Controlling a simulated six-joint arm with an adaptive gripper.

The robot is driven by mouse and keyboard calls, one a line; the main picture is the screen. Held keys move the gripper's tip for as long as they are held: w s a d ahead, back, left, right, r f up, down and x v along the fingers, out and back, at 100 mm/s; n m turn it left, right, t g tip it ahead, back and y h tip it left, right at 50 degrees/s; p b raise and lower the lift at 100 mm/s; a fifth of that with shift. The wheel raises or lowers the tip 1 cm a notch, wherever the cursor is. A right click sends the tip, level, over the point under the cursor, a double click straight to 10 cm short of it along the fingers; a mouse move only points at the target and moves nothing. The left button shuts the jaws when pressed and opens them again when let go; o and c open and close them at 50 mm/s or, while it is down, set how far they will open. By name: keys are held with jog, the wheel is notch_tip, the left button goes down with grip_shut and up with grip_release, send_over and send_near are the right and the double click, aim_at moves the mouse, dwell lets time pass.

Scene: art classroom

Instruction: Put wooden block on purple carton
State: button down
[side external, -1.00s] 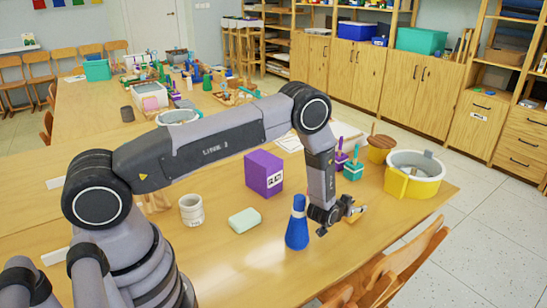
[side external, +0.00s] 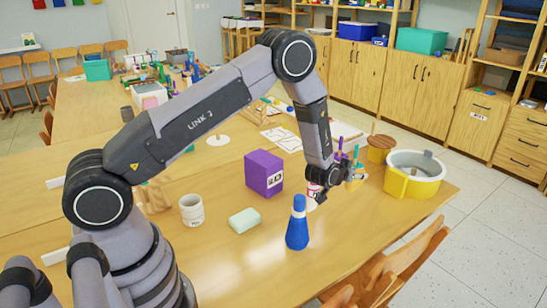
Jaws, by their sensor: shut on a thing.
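The purple carton (side external: 264,174) stands upright on the table, left of my gripper, with a white label on its front. My gripper (side external: 346,190) is above the table, to the right of the carton and apart from it. It is shut on the small tan wooden block (side external: 355,184), which is partly hidden by the fingers and overlaps the brush holder behind it in the picture.
A blue bottle (side external: 297,224) stands in front of the carton, left of my gripper. A pale green block (side external: 244,221) and a white jar (side external: 191,209) are at left. A pink-and-white cup (side external: 313,191) is between carton and gripper. A yellow-and-white bucket (side external: 413,175) stands right.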

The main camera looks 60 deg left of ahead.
jog(key=s+a+r+y, duration=0.1)
jog(key=s+a, duration=0.3)
jog(key=a, duration=0.4)
jog(key=s+a+r+n, duration=0.1)
jog(key=s+a+r, duration=0.2)
jog(key=a, duration=0.6)
jog(key=s+a+r+n+g+y, duration=0.1)
jog(key=s+a+r, duration=0.1)
jog(key=s+a, duration=0.5)
jog(key=shift+a+y, duration=0.3)
jog(key=shift+a, duration=0.9)
send_over(263, 157)
jog(key=shift+f, duration=2.05)
jog(key=shift+d, duration=0.1)
jog(key=shift+f, duration=0.2)
jog(key=c, duration=0.8)
grip_release()
jog(key=shift+r, duration=0.1)
